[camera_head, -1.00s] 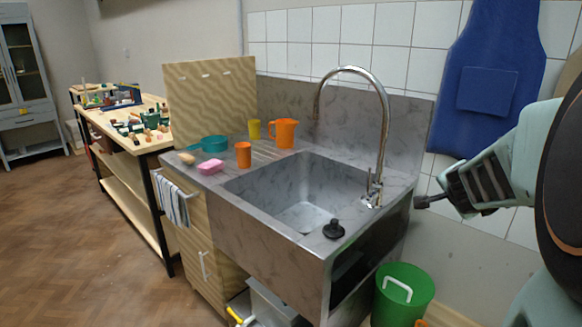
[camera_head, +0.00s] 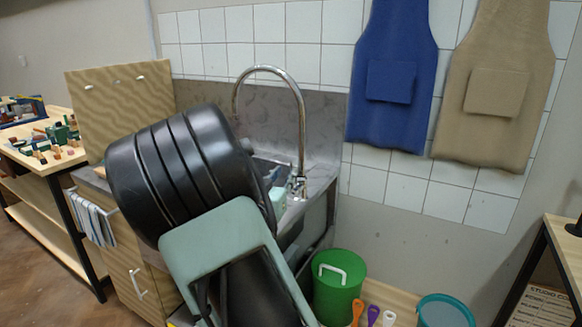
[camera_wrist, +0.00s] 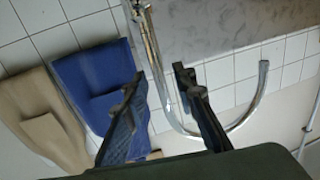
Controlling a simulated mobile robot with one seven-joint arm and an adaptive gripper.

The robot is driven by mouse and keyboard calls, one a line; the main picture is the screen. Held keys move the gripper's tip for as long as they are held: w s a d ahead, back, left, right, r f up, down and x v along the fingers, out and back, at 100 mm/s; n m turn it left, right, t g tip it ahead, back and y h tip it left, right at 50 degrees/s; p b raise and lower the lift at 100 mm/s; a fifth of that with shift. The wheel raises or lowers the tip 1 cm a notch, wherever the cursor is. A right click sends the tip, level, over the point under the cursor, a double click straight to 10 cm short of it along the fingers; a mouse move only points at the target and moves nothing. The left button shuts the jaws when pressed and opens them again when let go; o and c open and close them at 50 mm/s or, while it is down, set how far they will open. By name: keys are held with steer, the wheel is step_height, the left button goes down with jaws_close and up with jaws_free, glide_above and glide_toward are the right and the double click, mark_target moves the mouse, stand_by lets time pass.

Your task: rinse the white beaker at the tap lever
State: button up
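The chrome tap (camera_head: 302,120) rises at the back of the grey stone sink. Its lever end (camera_head: 298,187) shows low on the tap, just right of my arm. In the wrist view, which is turned over, the tap (camera_wrist: 152,48) runs down between and beyond my fingers, and its spout curves off to the right. My gripper (camera_wrist: 160,74) is open, with nothing held between its fingers. I cannot tell how far the fingers are from the tap. In the head view my arm hides the gripper and most of the basin. I see no white beaker in either view.
A blue apron (camera_head: 392,80) and a tan apron (camera_head: 497,85) hang on the tiled wall. A green bucket (camera_head: 338,290) and a teal bucket (camera_head: 445,312) stand below right. A wooden workbench (camera_head: 60,160) is at the left.

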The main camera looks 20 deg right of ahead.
mark_target(291, 166)
steer(key=x, duration=0.6)
steer(key=shift+w+d, duration=0.3)
jaws_close()
